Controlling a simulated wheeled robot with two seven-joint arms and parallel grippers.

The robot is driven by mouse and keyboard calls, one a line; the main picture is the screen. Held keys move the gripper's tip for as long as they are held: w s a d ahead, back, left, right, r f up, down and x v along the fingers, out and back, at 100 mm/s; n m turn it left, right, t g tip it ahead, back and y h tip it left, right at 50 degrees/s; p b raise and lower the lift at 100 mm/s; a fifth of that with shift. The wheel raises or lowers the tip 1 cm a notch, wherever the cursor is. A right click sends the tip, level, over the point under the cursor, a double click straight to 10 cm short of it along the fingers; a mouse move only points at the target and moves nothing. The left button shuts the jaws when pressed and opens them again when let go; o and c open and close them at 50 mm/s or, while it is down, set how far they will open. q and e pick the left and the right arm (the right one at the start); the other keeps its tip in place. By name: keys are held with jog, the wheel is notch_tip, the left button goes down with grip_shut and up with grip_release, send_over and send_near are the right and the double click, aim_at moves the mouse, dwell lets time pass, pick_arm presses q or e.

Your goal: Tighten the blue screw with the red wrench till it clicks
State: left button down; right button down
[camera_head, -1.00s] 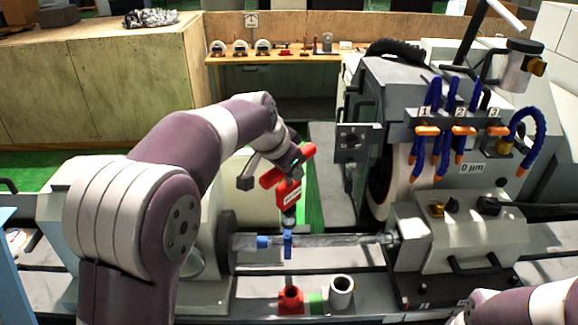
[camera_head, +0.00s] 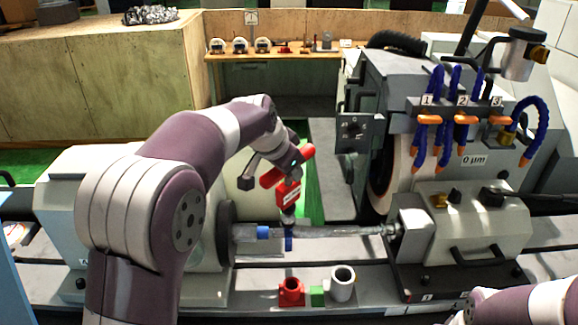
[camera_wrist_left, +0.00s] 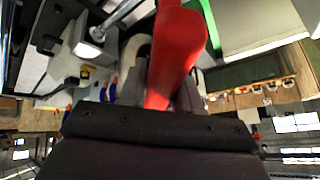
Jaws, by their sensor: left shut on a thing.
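My left gripper (camera_head: 288,167) is shut on the red wrench (camera_head: 289,195), above the workpiece shaft (camera_head: 340,232). The wrench hangs roughly upright, with its red handle bar across the jaws. Its dark lower end is right at the blue screw (camera_head: 288,242) on the shaft; I cannot tell whether it is seated on it. The screw's top is hidden by the wrench end. A blue band (camera_head: 263,233) is on the shaft to its left. In the left wrist view the red wrench (camera_wrist_left: 176,50) sticks out from the jaws. My right gripper is out of view; only my right arm shows at lower right.
The shaft runs between the grey headstock on the left and the tailstock (camera_head: 470,235) on the right. A red holder (camera_head: 291,291), a green block and a grey cup (camera_head: 342,284) stand in front below. Blue coolant hoses (camera_head: 440,130) hang at the right.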

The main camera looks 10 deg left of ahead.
pick_arm(q)
jog(key=shift+w+f+b, duration=0.3)
jog(key=shift+f+b, duration=0.1)
jog(key=shift+f, duration=0.15)
jog(key=shift+a+f+b, duration=0.1)
jog(key=shift+f+b, duration=0.35)
jog(key=shift+f, duration=0.1)
jog(key=shift+w+f, duration=0.2)
jog(key=shift+f, duration=0.2)
jog(key=shift+f+b, duration=0.2)
jog(key=shift+b, duration=0.3)
